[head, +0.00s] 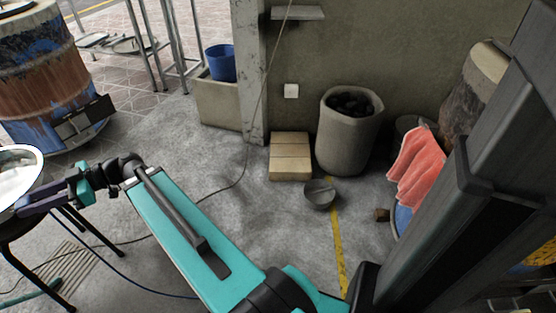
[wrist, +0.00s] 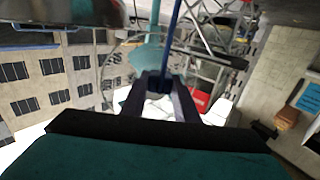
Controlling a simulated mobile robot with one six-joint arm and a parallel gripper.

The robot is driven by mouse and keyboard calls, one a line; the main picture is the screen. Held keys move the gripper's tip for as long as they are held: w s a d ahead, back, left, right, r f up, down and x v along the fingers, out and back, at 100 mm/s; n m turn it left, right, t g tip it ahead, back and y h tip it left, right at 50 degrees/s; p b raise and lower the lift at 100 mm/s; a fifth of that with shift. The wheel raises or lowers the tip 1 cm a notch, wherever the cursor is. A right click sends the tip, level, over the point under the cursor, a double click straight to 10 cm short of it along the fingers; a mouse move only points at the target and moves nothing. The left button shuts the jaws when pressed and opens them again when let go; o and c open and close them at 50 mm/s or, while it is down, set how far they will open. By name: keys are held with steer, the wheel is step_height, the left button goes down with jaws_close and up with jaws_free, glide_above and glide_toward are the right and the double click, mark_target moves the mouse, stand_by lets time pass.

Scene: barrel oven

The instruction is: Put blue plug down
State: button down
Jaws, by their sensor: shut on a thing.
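My gripper (head: 30,203) is at the left edge of the head view, low over a dark stool or small table (head: 12,228) and close to a shiny metal bowl (head: 18,172). In the wrist view my gripper (wrist: 160,82) is shut on the blue plug. A blue cord (wrist: 172,38) runs from between its fingers to the top of that view. The plug's body is mostly hidden by the fingers. In the head view the plug cannot be made out, but a blue cord (head: 112,267) trails over the floor below the stool.
A rusty blue barrel oven (head: 45,75) stands at the upper left. A blue bucket (head: 221,62) sits by the wall pillar. A concrete bin (head: 346,140), wooden block (head: 290,157) and small grey bowl (head: 320,194) are at right. The middle floor is mostly clear.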

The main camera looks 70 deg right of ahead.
steer(key=w+d+m+t+h, duration=0.3)
steer(key=d+h, duration=0.1)
steer(key=d, duration=0.7)
steer(key=w+d+m+t+h, duration=0.2)
steer(key=d+m+t+h, duration=0.15)
steer(key=d, duration=0.85)
steer(key=s+d+f+m+h+b, duration=0.1)
steer(key=s+d+f+m+h, duration=0.15)
steer(key=d+h, duration=0.45)
steer(key=s+d+f+m+h, duration=0.1)
steer(key=d+f+m+h, duration=0.25)
steer(key=d, duration=0.65)
steer(key=s+d+f+m+h+b, duration=0.1)
steer(key=s+d+f+m+h, duration=0.2)
steer(key=d, duration=0.6)
steer(key=s+d+f+m+g+h, duration=0.4)
steer(key=s+d+f+h, duration=0.15)
steer(key=d+f, duration=0.35)
steer(key=s+d+f+m+g+h, duration=0.3)
steer(key=s+d+f+g+h, duration=0.1)
steer(key=s+d+f, duration=0.4)
steer(key=s+d+f+m+g+h, duration=0.1)
steer(key=s+d+f+m+g, duration=0.2)
steer(key=s+f, duration=0.6)
steer(key=s+d+f+m+g+h, duration=0.1)
steer(key=s+d+f+m+g, duration=0.2)
steer(key=s+d+f+g, duration=0.3)
steer(key=s+f, duration=0.3)
steer(key=f, duration=0.4)
steer(key=shift+b, duration=0.4)
